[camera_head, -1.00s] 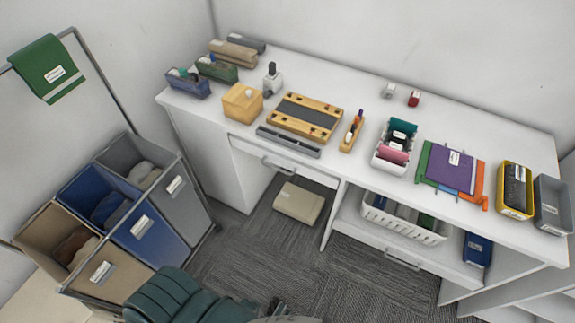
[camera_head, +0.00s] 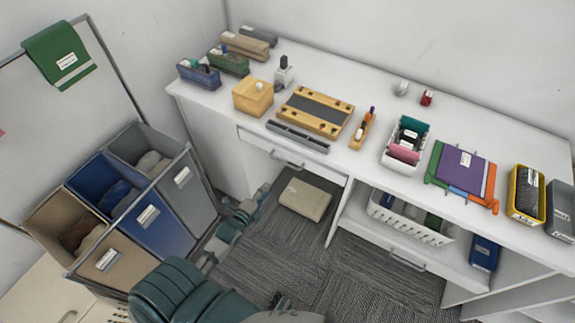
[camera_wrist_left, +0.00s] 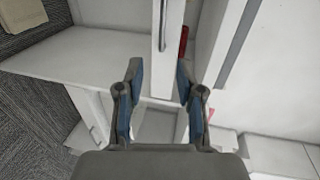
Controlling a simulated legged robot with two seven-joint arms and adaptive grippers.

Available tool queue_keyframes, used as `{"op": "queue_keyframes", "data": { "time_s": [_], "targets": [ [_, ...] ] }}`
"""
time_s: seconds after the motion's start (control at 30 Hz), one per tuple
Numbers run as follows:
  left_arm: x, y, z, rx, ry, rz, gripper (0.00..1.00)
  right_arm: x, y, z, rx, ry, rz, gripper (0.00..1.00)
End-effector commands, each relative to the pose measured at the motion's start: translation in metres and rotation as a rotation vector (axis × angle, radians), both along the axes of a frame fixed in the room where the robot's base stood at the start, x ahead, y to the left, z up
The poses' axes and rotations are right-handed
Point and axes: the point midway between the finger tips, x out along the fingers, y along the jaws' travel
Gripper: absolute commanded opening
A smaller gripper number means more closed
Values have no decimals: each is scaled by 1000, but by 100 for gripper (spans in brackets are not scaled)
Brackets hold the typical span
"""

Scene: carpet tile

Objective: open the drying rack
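No thing is plainly labelled a drying rack. A thin metal frame (camera_head: 113,66) at the left, with a green cloth (camera_head: 60,55) over its top bar, may be it; its lower part is hidden behind the laundry sorter. My left gripper (camera_head: 266,188) is low in front of the desk's left drawer, near the drawer handle (camera_head: 287,161). In the left wrist view my gripper (camera_wrist_left: 160,90) is open and empty, and a handle (camera_wrist_left: 170,25) lies beyond the fingertips. My right gripper is not in view.
A laundry sorter (camera_head: 187,215) with three bins stands at the left. The white desk (camera_head: 365,95) holds stationery trays, a wooden box and folders. A beige box (camera_head: 305,200) is on the carpet (camera_head: 345,275) under the desk. A white basket (camera_head: 410,225) sits on the lower shelf.

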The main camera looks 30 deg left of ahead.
Motion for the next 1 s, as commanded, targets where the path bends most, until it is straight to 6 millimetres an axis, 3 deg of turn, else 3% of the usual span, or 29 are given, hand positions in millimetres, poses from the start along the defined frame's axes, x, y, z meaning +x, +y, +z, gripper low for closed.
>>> {"op": "queue_keyframes", "data": {
  "time_s": [0.17,0.7,1.0],
  "targets": [
    [20,0,0,14,-11,-3,37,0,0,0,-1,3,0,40],
    [139,1,-28,10,-6,-1,37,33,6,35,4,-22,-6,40],
    [168,0,-33,11,-6,-1,37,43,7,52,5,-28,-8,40]
  ]
}}
